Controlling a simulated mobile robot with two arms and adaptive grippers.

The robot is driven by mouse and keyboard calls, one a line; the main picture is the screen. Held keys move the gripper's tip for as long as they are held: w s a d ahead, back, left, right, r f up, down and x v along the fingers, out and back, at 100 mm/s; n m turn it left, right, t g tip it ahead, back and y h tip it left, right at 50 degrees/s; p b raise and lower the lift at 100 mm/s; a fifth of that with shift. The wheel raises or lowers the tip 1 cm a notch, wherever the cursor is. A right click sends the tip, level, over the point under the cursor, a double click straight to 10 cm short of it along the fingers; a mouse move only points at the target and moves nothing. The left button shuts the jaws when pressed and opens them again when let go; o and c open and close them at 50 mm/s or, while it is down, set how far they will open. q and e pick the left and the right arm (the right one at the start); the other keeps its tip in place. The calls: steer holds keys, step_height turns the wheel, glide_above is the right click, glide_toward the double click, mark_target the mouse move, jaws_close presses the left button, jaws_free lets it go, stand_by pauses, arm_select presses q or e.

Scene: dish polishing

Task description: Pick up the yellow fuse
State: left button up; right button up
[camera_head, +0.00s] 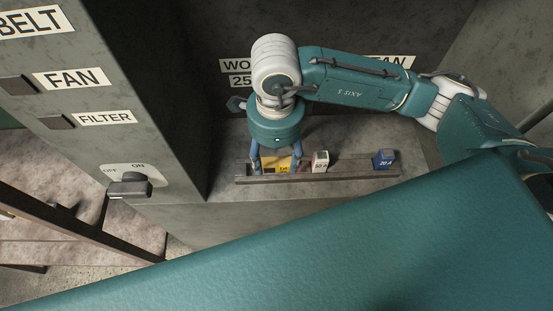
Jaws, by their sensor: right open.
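The yellow fuse (283,165) sits in the rail (340,174) on the ledge, at the left end of a row of fuses. My right gripper (275,166) points down over it and is open. Its blue fingers come down on either side of the fuse, and the palm hides part of it from above. I cannot tell whether the fingers touch it. My left gripper is not in view.
A white fuse (320,161) stands close to the right of the gripper, and a blue fuse (384,159) is further right. A grey panel with labels and an on/off switch (130,186) rises at the left. Walls enclose the ledge (225,180).

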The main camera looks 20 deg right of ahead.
mark_target(276, 164)
step_height(276, 164, down, 3)
steer(key=shift+d+f+p, duration=0.1)
steer(key=shift+p, duration=0.55)
steer(key=shift+f, duration=0.15)
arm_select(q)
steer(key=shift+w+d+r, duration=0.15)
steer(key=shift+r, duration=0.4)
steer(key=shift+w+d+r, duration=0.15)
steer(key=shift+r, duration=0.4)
arm_select(e)
steer(key=c, duration=1.4)
steer(key=shift+w, duration=0.1)
steer(key=shift+c, duration=0.2)
